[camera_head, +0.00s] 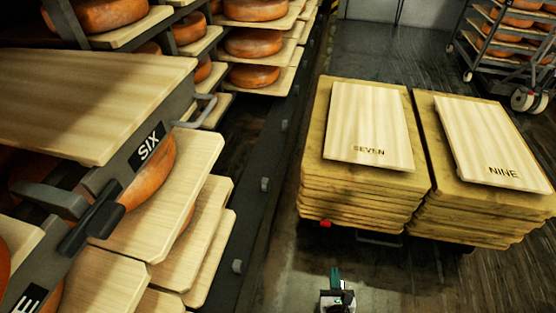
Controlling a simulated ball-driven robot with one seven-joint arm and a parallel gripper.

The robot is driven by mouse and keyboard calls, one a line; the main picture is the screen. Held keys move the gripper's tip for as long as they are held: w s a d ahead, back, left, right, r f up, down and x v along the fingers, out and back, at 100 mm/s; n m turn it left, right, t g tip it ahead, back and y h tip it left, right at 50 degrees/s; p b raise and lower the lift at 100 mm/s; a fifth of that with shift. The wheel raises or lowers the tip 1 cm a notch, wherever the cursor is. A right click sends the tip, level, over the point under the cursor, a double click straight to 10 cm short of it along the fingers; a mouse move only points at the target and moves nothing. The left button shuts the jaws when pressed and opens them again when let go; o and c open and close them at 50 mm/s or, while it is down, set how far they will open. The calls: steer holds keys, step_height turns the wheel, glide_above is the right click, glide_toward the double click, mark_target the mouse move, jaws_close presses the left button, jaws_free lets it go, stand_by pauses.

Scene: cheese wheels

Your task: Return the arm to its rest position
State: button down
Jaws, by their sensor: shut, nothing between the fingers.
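My gripper (337,284) shows small at the bottom edge, right of the middle, as a dark green and pale grey shape. It is shut with nothing seen in it. It is over the dark floor in front of the stack with the SEVEN board, apart from it and from the rack on the left. The rest of my arm is cut off by the lower edge.
A rack with wooden boards and orange cheese wheels (149,180) fills the left; its SIX label (148,146) faces me. Two board stacks, topped by boards marked SEVEN (368,120) and NINE (490,140), stand right. A wheeled cheese trolley (508,62) stands behind. Floor (400,280) is clear near me.

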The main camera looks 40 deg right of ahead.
steer(key=w+a+r+n+y, duration=0.45)
steer(key=a+n+y, duration=0.25)
steer(key=n, duration=0.7)
steer(key=w+a+r+n+y, duration=0.45)
steer(key=a+n+y, duration=0.3)
steer(key=n, duration=0.75)
steer(key=s+d+r+n+g+h, duration=0.2)
steer(key=s+d+r+n+g, duration=0.1)
steer(key=s+r+n+g, duration=0.3)
steer(key=s+d+r+n+g+h, duration=0.2)
steer(key=s+d+r+n+g, duration=0.15)
steer(key=s+n, duration=0.5)
step_height(320, 180, up, 35)
steer(key=s+p, duration=0.1)
steer(key=p, duration=3.4)
steer(key=shift+d, duration=0.35)
